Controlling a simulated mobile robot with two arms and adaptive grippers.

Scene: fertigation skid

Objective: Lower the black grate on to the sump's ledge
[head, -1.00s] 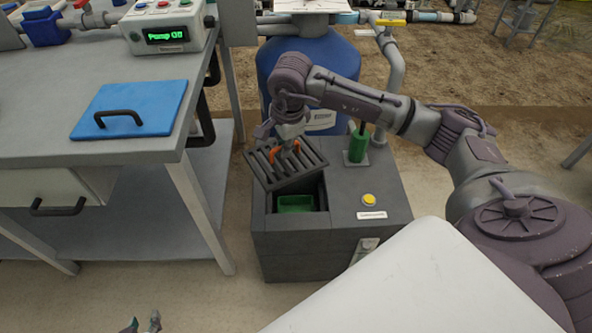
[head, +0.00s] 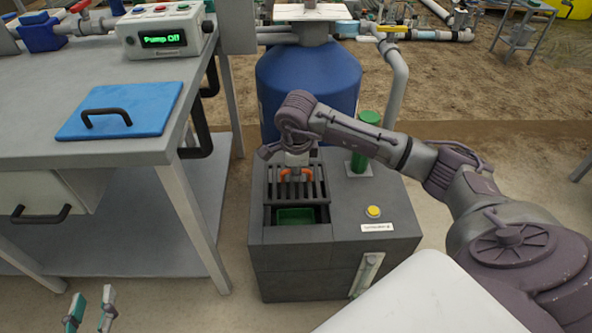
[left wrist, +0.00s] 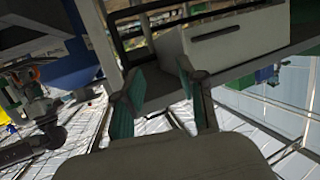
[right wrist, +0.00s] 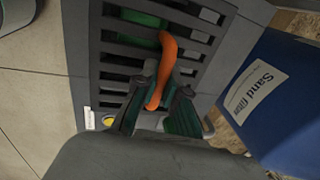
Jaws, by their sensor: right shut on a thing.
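The black grate (head: 316,191) is over the rear part of the opening in the dark grey sump box (head: 290,233), lined up with its sides. Its orange handle (head: 283,175) is between the fingers of my right gripper (head: 297,168), which is shut on it. In the right wrist view the handle (right wrist: 169,58) crosses the slotted bars. A green container (head: 296,215) shows inside the sump in front of the grate. I cannot tell whether the grate touches the ledge. My left gripper (head: 91,312) is open and empty at the lower left, far from the sump.
A blue sand filter tank (head: 308,80) stands behind the sump. A green cylinder (head: 365,140), a yellow button (head: 373,211) and a label are on the sump's top at right. A grey bench (head: 100,150) with a blue lid (head: 118,112) and pump control box (head: 165,40) stands left.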

